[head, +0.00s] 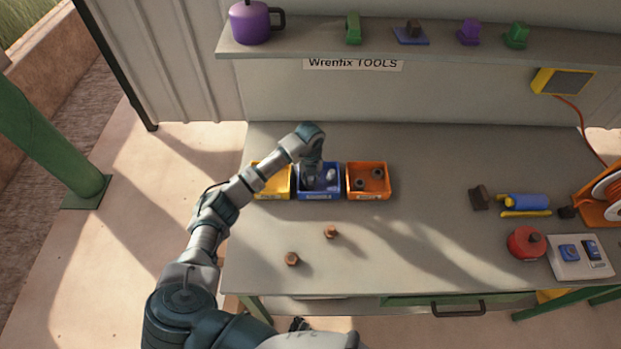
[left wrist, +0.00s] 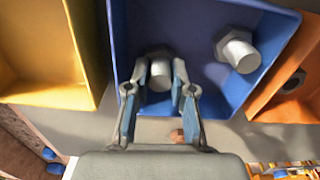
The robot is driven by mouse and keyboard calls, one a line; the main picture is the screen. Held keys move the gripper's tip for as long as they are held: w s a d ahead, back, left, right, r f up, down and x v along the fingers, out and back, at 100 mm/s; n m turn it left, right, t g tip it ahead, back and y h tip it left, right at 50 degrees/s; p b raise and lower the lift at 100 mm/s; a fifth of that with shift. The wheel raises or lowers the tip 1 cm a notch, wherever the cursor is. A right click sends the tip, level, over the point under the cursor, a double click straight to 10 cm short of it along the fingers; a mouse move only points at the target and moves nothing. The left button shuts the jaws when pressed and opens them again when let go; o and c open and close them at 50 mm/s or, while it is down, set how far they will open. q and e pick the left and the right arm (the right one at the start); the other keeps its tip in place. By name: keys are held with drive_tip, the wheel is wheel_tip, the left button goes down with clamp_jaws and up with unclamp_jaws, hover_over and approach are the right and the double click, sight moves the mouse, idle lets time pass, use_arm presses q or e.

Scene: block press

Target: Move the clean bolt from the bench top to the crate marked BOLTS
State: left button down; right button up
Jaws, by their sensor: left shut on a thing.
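My left gripper (head: 311,176) reaches down into the blue crate (head: 320,195), the middle one of a row of three. In the left wrist view its fingers (left wrist: 160,90) are shut on a clean grey bolt (left wrist: 160,74), head down, inside the blue crate's walls (left wrist: 121,40). I cannot tell whether it touches the crate floor. A second clean bolt (left wrist: 239,52) stands in the same crate to the right; it also shows in the head view (head: 331,175). The crate's front label is too small to read. My right gripper is out of view.
A yellow crate (head: 272,191) stands left of the blue one, an orange crate (head: 369,193) with dark parts right. Two rusty bolts (head: 292,259) (head: 331,231) lie on the bench top (head: 420,260). A red round thing (head: 524,243) and a switch box (head: 580,257) are at right.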

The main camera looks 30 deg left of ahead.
sight(310, 179)
use_arm(q)
drive_tip(key=c, duration=1.3)
unclamp_jaws()
drive_tip(key=shift+o, duration=0.2)
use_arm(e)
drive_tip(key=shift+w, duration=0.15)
use_arm(q)
wheel_tip(310, 179, up, 12)
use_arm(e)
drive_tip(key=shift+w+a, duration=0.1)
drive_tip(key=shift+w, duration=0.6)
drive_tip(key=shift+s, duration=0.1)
